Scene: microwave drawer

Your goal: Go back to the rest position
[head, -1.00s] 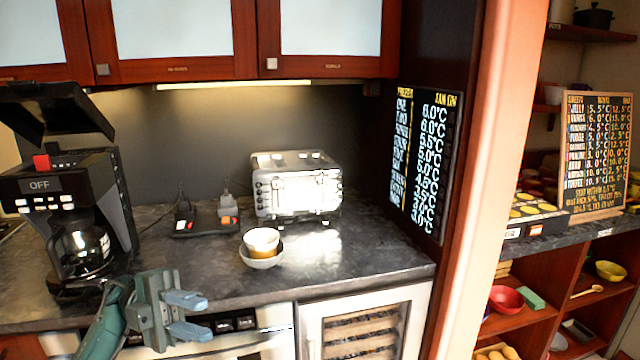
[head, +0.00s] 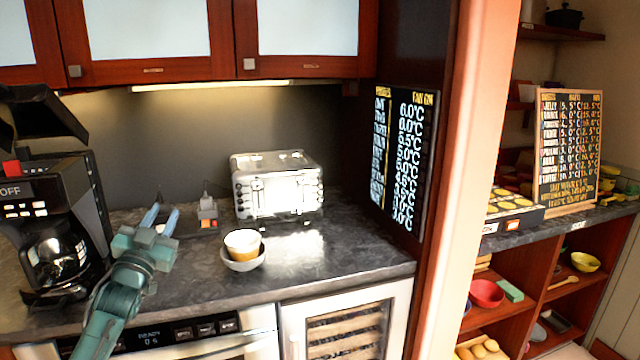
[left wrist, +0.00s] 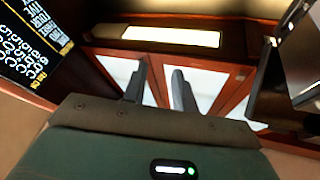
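My left gripper (head: 163,212) is raised in front of the counter (head: 330,255), beside the coffee machine (head: 60,225), with its two fingers pointing away from me. The fingers also show in the left wrist view (left wrist: 160,76), with an empty gap between them. The gripper is open and holds nothing. In the head view it overlaps the counter's left part and the power strip behind it; I cannot tell its exact height. My right gripper is in neither view.
The oven front (head: 190,345) lies below. Upper cabinets (head: 150,45) hang above. A pillar (head: 450,180) borders the counter at right.

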